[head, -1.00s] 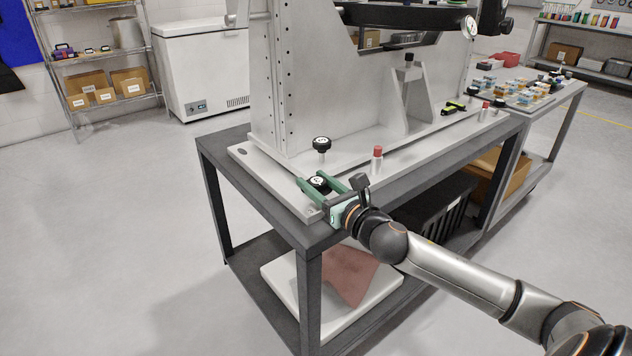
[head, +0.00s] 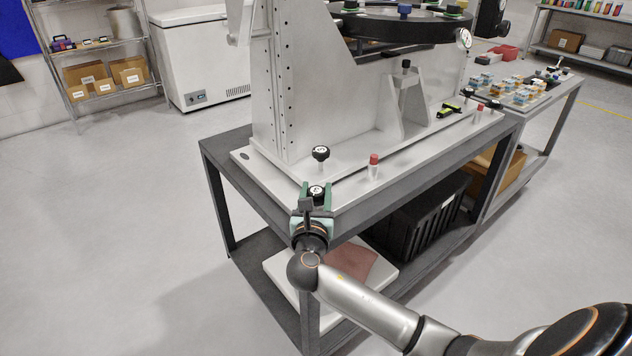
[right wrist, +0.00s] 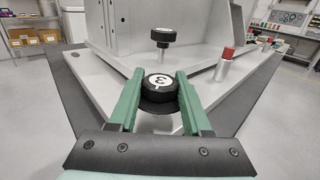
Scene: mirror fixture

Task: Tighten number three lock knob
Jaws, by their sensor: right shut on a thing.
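The number three lock knob (head: 317,191) is a round black knob with a white top label, at the near corner of the fixture's light grey base plate (head: 350,188). In the right wrist view the knob (right wrist: 160,88) shows its 3 between the two green fingers. My right gripper (head: 317,190) is shut on it, one finger on each side. A dark disc shows below the knob in the wrist view. A second black knob (head: 320,154) stands higher on a silver stem behind it, apart from the fingers. My left gripper is out of view.
A red-capped pin (head: 373,166) stands on the base plate, right of the knobs. The tall grey fixture frame (head: 292,75) rises behind, with a dark ring (head: 405,28) above. The dark bench (head: 222,148) holds a black crate (head: 425,222) below. The floor at left is clear.

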